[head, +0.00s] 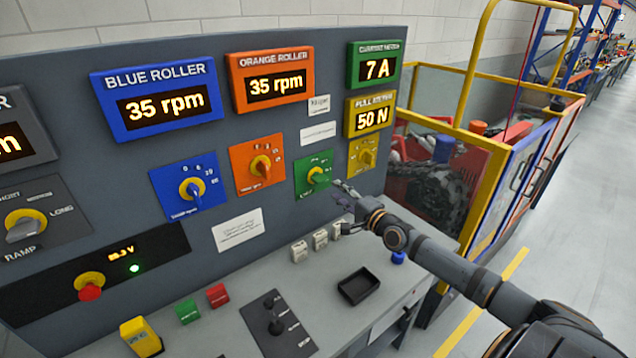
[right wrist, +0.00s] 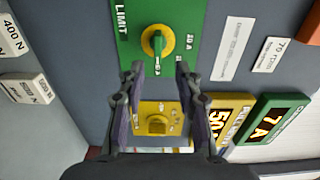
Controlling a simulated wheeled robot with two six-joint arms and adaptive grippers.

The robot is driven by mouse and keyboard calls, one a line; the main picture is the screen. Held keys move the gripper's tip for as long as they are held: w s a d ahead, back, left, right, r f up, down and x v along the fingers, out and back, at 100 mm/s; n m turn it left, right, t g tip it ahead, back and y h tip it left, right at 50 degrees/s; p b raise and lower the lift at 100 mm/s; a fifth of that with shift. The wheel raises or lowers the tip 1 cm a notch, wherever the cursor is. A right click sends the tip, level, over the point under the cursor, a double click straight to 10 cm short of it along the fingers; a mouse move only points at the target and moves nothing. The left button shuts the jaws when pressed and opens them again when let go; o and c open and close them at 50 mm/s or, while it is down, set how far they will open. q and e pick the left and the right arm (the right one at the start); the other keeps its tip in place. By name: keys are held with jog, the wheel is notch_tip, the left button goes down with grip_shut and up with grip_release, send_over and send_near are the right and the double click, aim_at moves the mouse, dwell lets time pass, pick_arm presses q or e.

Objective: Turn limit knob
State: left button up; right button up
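My right gripper (head: 346,190) is just right of the green plate in the head view. In the right wrist view my right gripper (right wrist: 156,72) is open, its two fingers apart with nothing held. The green knob shows just beyond the fingertips; contact is not visible. My left gripper is not in view.
A yellow plate with a knob (head: 366,154) is right of the limit knob; an orange knob (head: 261,167) and a blue knob (head: 193,190) are left. A black tray (head: 358,287) and white blocks (head: 320,240) are on the desk below. The displays read 7 A and 50 N.

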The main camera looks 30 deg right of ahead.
aim_at(323, 181)
jog(key=w+b, duration=0.1)
jog(key=w, duration=0.4)
jog(key=w+b, duration=0.1)
jog(key=w, duration=0.2)
jog(key=shift+a+f+b, duration=0.2)
jog(key=shift+a+b, duration=0.1)
jog(key=shift+w+a, duration=0.1)
jog(key=shift+w, duration=0.4)
grip_shut()
